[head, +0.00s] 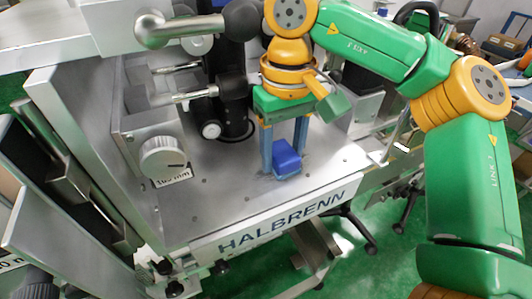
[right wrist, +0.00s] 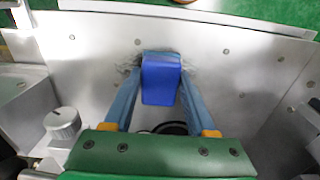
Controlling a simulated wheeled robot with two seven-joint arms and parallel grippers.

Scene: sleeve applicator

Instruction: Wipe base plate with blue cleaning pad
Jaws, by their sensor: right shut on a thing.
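The base plate (head: 228,203) is a flat grey metal plate with small screw holes, behind the HALBRENN front strip. My right gripper (head: 284,152) reaches down over it, its two blue-grey fingers shut on the blue cleaning pad (head: 287,161). The pad is at the plate's surface, near the middle of its front part; I cannot tell how firmly it touches. In the right wrist view, the pad (right wrist: 161,80) sits between the fingertips over the plate (right wrist: 235,85). Dark grey smudges (right wrist: 130,68) show on the plate beside the fingertips. My left gripper is not in view.
A knob (head: 163,157) with a scale label stands at the plate's left. The HALBRENN strip (head: 283,219) marks the front edge. Bare plate lies left of the pad.

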